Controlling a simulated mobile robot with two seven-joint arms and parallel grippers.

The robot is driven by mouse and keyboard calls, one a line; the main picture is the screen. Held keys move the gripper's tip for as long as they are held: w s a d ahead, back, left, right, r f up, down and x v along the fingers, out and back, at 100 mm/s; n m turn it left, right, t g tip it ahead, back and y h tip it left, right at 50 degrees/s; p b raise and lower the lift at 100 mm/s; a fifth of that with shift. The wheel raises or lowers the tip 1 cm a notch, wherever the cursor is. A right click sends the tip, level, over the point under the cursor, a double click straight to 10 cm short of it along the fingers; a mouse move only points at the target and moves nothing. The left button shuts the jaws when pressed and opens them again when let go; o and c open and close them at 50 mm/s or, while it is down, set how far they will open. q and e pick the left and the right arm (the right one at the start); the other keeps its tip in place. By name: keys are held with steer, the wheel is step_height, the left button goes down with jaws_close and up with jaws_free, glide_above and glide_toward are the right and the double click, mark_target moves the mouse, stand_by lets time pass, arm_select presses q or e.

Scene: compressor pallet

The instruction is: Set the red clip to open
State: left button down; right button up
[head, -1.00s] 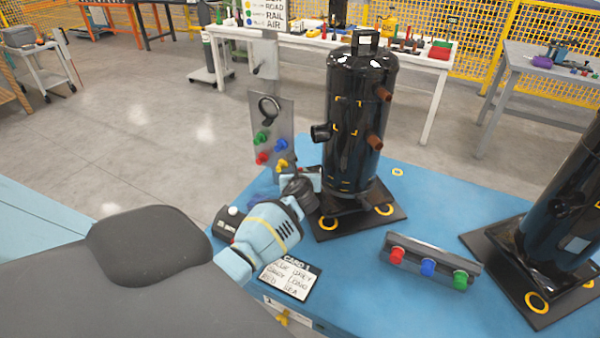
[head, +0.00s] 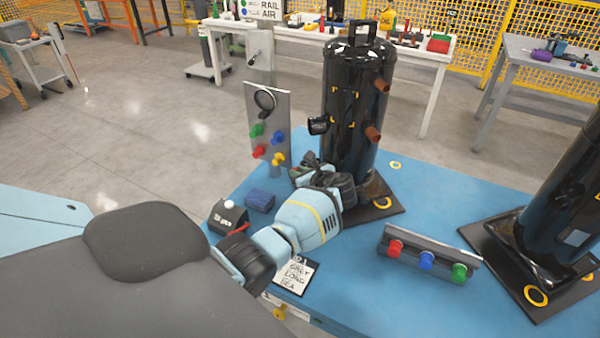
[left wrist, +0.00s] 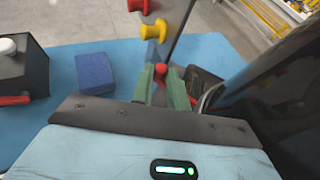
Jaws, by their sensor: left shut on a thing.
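My left gripper (head: 305,168) is low beside the front left of the tall black compressor in the head view. In the left wrist view its two green fingers (left wrist: 162,88) are close together. A small red tip (left wrist: 162,71) shows between them, and I take it for the red clip; the fingers are shut on it. The rest of the clip is hidden by the fingers, so its setting cannot be told. In the head view my gripper hides the clip. My right gripper is not in view.
The compressor (head: 352,110) stands close to my left gripper. A grey panel (head: 283,102) with coloured knobs stands behind it. A blue block (head: 260,199) and a black box with a white button (head: 228,215) lie left. A knob rail (head: 432,248) is at right on the blue surface.

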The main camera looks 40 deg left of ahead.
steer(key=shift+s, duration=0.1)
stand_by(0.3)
arm_select(q)
steer(key=c, duration=1.4)
jaws_free()
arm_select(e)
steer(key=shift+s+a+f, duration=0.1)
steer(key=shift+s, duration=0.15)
arm_select(q)
steer(key=shift+o, duration=0.2)
steer(key=shift+d, duration=0.1)
